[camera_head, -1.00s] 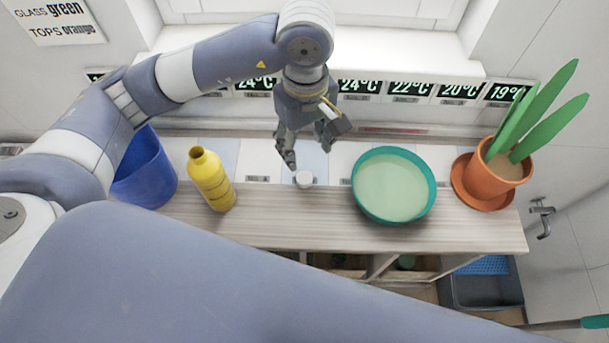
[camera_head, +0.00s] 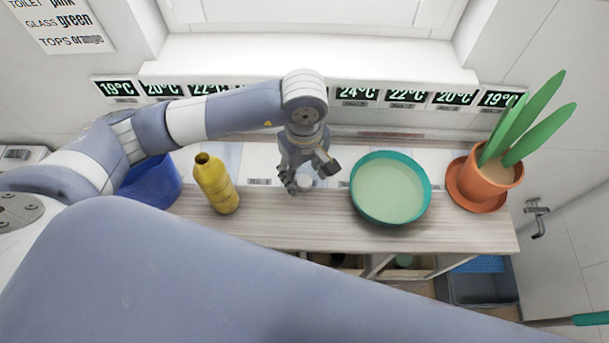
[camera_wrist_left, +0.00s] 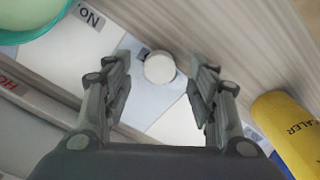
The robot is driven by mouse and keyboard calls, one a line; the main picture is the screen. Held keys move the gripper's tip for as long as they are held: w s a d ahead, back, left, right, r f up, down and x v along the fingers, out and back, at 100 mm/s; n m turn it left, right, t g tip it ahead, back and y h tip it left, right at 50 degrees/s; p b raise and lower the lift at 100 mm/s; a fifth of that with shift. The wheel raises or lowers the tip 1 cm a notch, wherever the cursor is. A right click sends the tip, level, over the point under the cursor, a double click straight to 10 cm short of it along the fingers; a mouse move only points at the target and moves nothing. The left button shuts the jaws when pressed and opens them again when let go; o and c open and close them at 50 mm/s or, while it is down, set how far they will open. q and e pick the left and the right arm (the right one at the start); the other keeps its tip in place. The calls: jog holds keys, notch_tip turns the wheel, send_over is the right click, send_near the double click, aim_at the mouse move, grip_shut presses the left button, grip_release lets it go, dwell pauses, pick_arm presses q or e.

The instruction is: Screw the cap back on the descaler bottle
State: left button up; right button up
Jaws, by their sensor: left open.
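The descaler bottle (camera_head: 216,184) is yellow and stands upright on the wooden shelf, its dark mouth uncapped. It also shows in the left wrist view (camera_wrist_left: 290,130), at the right edge with part of its label. The white round cap (camera_head: 305,181) lies on the surface to the right of the bottle. In the left wrist view the cap (camera_wrist_left: 160,68) appears ahead of and between the open fingers, with nothing held. My left gripper (camera_head: 303,184) is open, pointing down close over the cap. My right gripper is not in view.
A blue bucket (camera_head: 152,183) stands left of the bottle. A teal bowl (camera_head: 425,205) is right of the cap, and a potted plant (camera_head: 490,180) is at the right end. Temperature displays (camera_head: 407,97) line the back. Bare shelf (camera_head: 270,225) lies in front.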

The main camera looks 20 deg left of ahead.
pick_arm(q)
jog(key=shift+f, duration=0.65)
jog(key=c, duration=0.8)
jog(key=shift+r, duration=0.1)
